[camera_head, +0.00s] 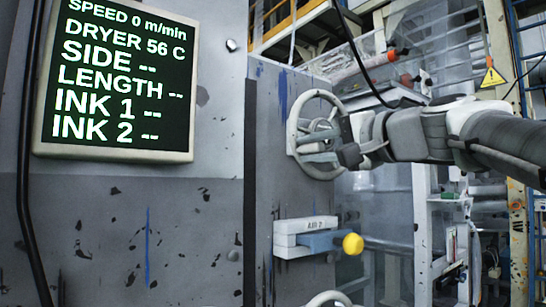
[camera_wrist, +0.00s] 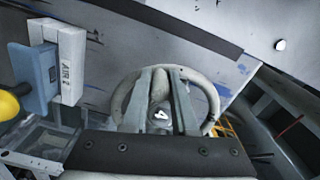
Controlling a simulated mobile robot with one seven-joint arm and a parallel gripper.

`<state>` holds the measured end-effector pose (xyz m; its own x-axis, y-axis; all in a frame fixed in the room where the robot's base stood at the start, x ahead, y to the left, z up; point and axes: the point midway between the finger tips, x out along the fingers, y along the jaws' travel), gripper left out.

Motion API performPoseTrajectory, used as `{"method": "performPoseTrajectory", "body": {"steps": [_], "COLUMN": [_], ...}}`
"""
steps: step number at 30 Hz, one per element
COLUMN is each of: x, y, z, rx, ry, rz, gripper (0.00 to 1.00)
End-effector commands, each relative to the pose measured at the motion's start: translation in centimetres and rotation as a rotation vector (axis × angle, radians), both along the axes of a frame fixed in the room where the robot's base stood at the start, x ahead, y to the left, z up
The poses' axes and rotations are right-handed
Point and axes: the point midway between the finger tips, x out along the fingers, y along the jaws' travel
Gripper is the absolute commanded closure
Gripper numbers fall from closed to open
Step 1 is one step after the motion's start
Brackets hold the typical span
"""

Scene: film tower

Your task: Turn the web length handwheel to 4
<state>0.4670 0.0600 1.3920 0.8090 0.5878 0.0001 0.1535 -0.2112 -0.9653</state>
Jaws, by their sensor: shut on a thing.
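A pale, worn handwheel (camera_head: 332,98) stands upright on the side face of the grey cabinet. No name label for it shows. My gripper (camera_head: 318,151) reaches in from the right, its two grey fingers inside the rim at the wheel's middle. In the wrist view the fingers (camera_wrist: 162,95) lie either side of the hub, shut on the handwheel (camera_wrist: 206,88). A small white mark (camera_wrist: 161,115) shows between them, too small to read surely. The display (camera_head: 120,85) reads LENGTH --, SIDE --, INK 1 -- and INK 2 --, with speed 0 m/min and dryer 56 C.
Below the wheel is a white block with a blue lever (camera_head: 322,241) and yellow knob (camera_head: 352,244), labelled AIR. Part of another wheel (camera_head: 328,298) shows at the bottom edge. Racks and a yellow warning sign (camera_head: 491,76) stand to the right.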

Motion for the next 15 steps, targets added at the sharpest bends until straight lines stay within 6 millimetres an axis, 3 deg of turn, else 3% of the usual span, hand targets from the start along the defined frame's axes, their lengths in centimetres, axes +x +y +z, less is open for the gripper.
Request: {"method": "performPoseTrajectory", "body": {"steps": [15], "x": [0.19], "y": [-0.25], "z": [-0.52], "rx": [-0.052], "ry": [-0.037], "rz": [0.001], "gripper": [1.0]}}
